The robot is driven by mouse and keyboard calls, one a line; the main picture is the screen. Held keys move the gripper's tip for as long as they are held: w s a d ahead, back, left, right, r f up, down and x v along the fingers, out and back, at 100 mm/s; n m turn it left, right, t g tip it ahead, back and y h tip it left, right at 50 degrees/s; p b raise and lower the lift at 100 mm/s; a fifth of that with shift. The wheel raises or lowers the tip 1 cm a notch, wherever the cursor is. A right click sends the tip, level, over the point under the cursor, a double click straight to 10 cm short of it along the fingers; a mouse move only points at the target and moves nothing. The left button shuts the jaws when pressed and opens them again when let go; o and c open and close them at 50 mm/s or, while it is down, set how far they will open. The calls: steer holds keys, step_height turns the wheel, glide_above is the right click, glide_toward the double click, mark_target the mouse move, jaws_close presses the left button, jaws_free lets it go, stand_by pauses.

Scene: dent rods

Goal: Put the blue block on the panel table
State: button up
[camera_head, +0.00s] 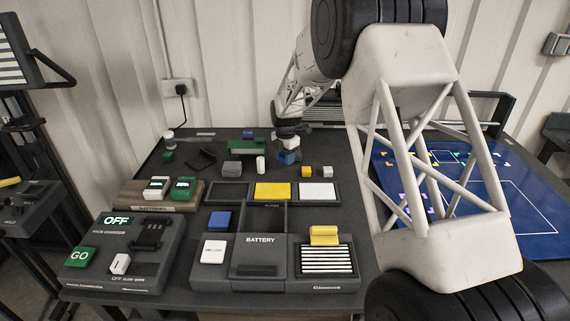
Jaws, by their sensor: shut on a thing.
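My gripper (288,151) is at the far middle of the dark table, pointing down, small in the head view. It is shut on a blue block (286,158), which shows at and below its fingertips. Whether the block touches the tabletop cannot be told. The dark table (185,300) carries several panels; I cannot tell whether it is the panel table. A large blue board (535,222) with printed lines and small coloured pieces lies to the right, partly behind my arm.
Near the gripper stand a yellow block (307,171), a white block (328,172) and a green block (243,147). A blue square piece (220,220), yellow plate (273,190) and white plate (319,190) lie nearer. A battery unit (260,256) and charger panel (125,250) fill the front.

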mark_target(285, 169)
steer(key=shift+w+a, duration=0.1)
steer(key=shift+w, duration=0.35)
steer(key=shift+f, duration=1.8)
steer(key=shift+f, duration=0.1)
steer(key=o, duration=0.9)
step_height(285, 169, up, 12)
steer(key=shift+r, duration=0.15)
